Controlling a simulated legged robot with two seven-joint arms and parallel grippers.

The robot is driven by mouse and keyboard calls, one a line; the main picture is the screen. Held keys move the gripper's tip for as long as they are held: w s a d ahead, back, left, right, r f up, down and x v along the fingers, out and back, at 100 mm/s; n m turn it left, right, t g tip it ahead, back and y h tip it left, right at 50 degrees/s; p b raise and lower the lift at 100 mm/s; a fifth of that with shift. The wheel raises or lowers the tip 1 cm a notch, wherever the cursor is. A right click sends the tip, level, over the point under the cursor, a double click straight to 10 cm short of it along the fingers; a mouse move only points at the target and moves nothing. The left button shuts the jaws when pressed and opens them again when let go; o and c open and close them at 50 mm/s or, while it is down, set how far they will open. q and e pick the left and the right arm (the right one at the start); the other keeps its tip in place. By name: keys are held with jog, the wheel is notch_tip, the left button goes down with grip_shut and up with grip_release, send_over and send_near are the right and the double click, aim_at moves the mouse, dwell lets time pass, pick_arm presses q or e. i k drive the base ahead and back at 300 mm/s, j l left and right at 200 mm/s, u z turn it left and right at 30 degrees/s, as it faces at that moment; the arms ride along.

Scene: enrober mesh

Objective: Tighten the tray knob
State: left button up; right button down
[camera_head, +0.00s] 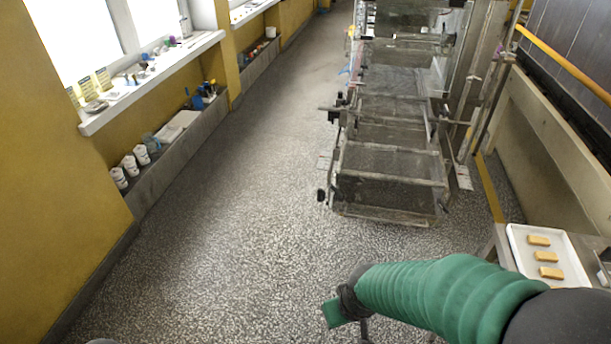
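A metal frame machine (385,215) with mesh or glassy tiers stands on the floor at the upper middle. Small dark knobs stick out on its left side: one low (321,195) and one higher (333,116). I cannot tell which one is the tray knob or how tight any is. My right arm comes in from the lower right in a green ribbed sleeve. Its dark wrist and green end, the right gripper (343,311), are near the bottom middle, well apart from the machine. Its fingers are mostly hidden. My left gripper is not in view.
A white tray (515,237) with three biscuits (547,256) sits on a bench at the right. Window sills (150,85) and a low ledge (185,145) with cups and small items line the left wall. The speckled floor (230,230) between is clear.

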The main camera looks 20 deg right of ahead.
aim_at(322, 196)
jog(key=i+j+z, duration=0.35)
jog(key=j, duration=0.3)
jog(key=i+j+z, duration=0.35)
jog(key=i+j, duration=0.15)
jog(key=j, duration=0.3)
jog(key=z, duration=0.85)
jog(key=i+j, duration=0.15)
jog(key=j, duration=0.5)
jog(key=i+j+z, duration=0.1)
jog(key=j, duration=0.5)
jog(key=i+j+z, duration=0.1)
jog(key=j, duration=0.55)
jog(key=i+j, duration=0.15)
jog(key=j, duration=0.5)
